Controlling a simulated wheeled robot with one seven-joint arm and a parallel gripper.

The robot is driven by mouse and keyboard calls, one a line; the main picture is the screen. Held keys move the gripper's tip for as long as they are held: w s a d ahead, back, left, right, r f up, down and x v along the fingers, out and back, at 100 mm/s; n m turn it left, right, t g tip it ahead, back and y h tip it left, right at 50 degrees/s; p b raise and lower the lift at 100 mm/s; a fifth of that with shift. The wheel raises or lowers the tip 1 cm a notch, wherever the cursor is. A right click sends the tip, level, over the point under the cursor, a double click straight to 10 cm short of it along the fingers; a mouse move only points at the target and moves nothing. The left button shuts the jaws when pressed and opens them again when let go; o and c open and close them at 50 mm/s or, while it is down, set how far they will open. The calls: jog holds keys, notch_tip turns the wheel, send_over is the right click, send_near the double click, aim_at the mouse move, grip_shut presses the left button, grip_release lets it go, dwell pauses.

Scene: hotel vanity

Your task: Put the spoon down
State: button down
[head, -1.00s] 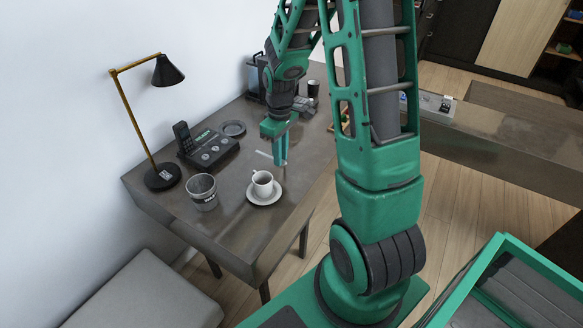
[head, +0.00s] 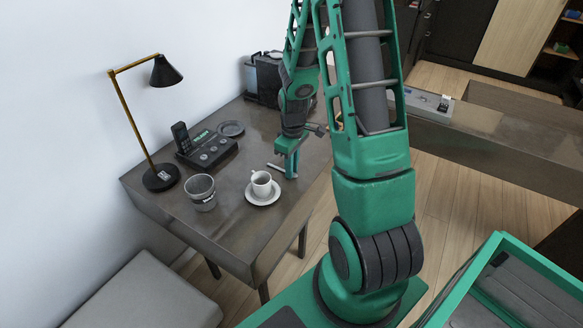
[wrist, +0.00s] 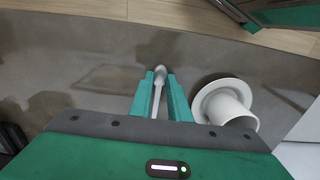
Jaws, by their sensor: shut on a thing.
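The spoon (wrist: 161,72) shows in the wrist view between the two green fingers of my gripper (wrist: 160,78), its rounded end reaching past the fingertips. My gripper is shut on it. In the head view my gripper (head: 291,172) is low over the desk, just right of the white cup, and a pale bit of the spoon (head: 275,167) sticks out to its left. I cannot tell whether the spoon touches the desk (head: 225,235).
A white cup (head: 261,183) on a saucer (head: 263,198) stands close beside my gripper. The desk's front part is clear.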

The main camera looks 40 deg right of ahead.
jog(key=shift+s+f, duration=0.1)
jog(key=shift+f, duration=0.2)
